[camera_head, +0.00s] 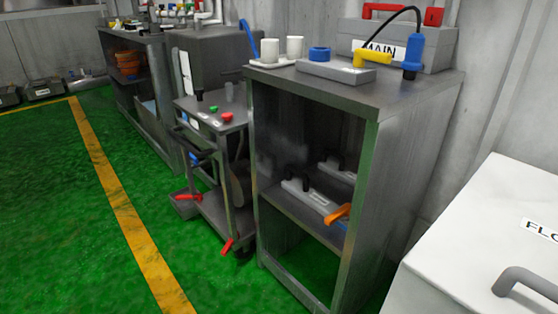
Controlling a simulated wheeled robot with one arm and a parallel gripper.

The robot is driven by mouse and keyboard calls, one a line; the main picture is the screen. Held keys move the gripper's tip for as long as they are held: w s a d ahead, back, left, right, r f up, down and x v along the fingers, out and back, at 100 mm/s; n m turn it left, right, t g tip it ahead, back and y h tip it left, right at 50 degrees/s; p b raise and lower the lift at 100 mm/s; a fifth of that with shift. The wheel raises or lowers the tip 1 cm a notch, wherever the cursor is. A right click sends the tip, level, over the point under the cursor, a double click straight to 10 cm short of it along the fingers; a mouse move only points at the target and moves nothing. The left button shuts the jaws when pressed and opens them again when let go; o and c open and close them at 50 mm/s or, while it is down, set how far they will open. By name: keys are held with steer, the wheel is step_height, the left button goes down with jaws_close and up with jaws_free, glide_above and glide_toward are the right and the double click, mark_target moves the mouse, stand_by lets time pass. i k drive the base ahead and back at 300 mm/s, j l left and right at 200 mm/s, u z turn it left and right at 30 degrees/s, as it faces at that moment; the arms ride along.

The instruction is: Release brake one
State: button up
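A grey wheeled cart (218,205) stands left of the metal cabinet. It has a dark handle bar on its left side and a green and a red button on its top. Two red levers show low on the cart. One red lever (228,246) is at the near corner by the floor, tilted downward. The other red lever (187,197) is farther left, beside a small grey box. I cannot read any label telling which is brake one. My gripper is not in view.
An open metal cabinet (350,90) stands right of the cart, with an orange-handled item (338,213) on its shelf. A white box (480,240) with a grey handle fills the lower right. Green floor (50,220) with a yellow line (115,200) is clear to the left.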

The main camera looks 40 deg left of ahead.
mark_target(200, 196)
steer(key=u, duration=0.45)
steer(key=j+u, duration=0.1)
steer(key=u, duration=0.3)
steer(key=i+u, duration=0.1)
steer(key=u, duration=0.35)
steer(key=j+u, duration=0.1)
steer(key=u, duration=0.75)
steer(key=i+j+z, duration=0.55)
steer(key=j+z, duration=0.15)
steer(key=z, duration=0.15)
steer(key=i+j, duration=0.15)
steer(key=j, duration=0.25)
steer(key=i+j+z, duration=0.1)
steer(key=j, duration=0.3)
steer(key=i+j, duration=0.2)
steer(key=j, duration=0.2)
steer(key=i+j, duration=0.15)
steer(key=j, duration=0.25)
steer(key=i+j+z, duration=0.1)
steer(key=j, duration=0.3)
steer(key=i+j, duration=0.15)
steer(key=j, duration=0.25)
steer(key=i+j+z, duration=0.1)
steer(key=j, duration=0.3)
steer(key=i+j, duration=0.15)
steer(key=j, duration=0.3)
steer(key=i, duration=0.5)
